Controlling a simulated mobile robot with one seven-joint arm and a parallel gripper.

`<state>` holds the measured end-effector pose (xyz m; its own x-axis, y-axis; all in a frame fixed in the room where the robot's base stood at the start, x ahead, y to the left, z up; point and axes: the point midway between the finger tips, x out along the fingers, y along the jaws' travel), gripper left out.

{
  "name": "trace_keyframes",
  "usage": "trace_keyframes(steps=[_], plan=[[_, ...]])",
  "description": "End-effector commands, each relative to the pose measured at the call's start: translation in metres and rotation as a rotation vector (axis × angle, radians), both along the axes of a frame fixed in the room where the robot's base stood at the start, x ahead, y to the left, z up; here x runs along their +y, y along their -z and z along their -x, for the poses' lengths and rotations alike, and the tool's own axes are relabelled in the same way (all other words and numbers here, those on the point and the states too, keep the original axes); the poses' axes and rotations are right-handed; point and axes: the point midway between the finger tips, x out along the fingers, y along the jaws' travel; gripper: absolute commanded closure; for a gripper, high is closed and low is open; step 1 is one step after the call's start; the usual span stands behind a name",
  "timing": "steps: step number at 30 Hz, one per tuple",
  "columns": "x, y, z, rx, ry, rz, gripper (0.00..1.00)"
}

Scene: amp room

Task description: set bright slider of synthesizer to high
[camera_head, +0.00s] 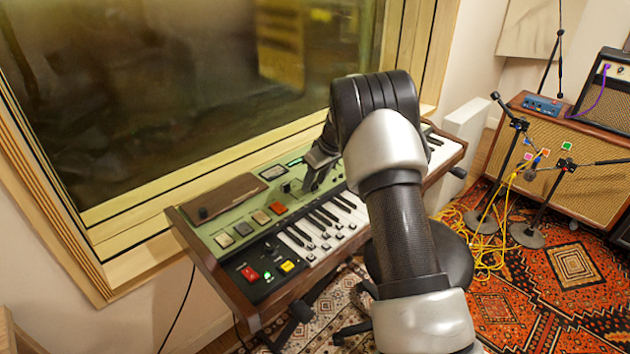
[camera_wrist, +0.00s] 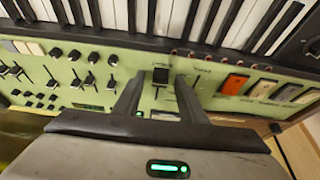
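The synthesizer (camera_head: 215,225) has a green panel and a keyboard and stands below the window. My gripper (camera_head: 312,182) is lowered over the panel's middle in the head view, partly hidden by my wrist. In the wrist view my gripper (camera_wrist: 160,84) is open, with one finger on each side of a black slider cap (camera_wrist: 161,75). Gaps show between the cap and both fingers. The cap sits at the keyboard-side end of its visible slot. Its label is too small to read, so I cannot confirm it is the bright slider.
Several smaller sliders (camera_wrist: 50,78) and round knobs lie left of the fingers in the wrist view. An orange rocker switch (camera_wrist: 234,84) and paler ones lie to the right. A brown box-like piece (camera_head: 222,197) rests on the synthesizer's back edge. Microphone stands (camera_head: 515,180) stand at right.

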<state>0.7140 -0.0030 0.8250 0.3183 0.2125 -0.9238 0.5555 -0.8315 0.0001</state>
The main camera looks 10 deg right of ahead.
Motion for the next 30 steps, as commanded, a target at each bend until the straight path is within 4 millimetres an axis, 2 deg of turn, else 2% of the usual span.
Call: trace_keyframes(steps=[1, 7, 14, 24, 30], plan=[[0.000, 0.000, 0.000, 0.000, 0.000, 0.000, 0.68], [0.000, 0.000, 0.000, 0.000, 0.000, 0.000, 1.00], [0.001, -0.001, -0.002, 0.000, -0.001, 0.000, 1.00], [0.032, -0.002, -0.050, -0.003, -0.002, 0.001, 1.00], [0.042, -0.001, -0.064, -0.001, 0.000, 0.001, 1.00]])
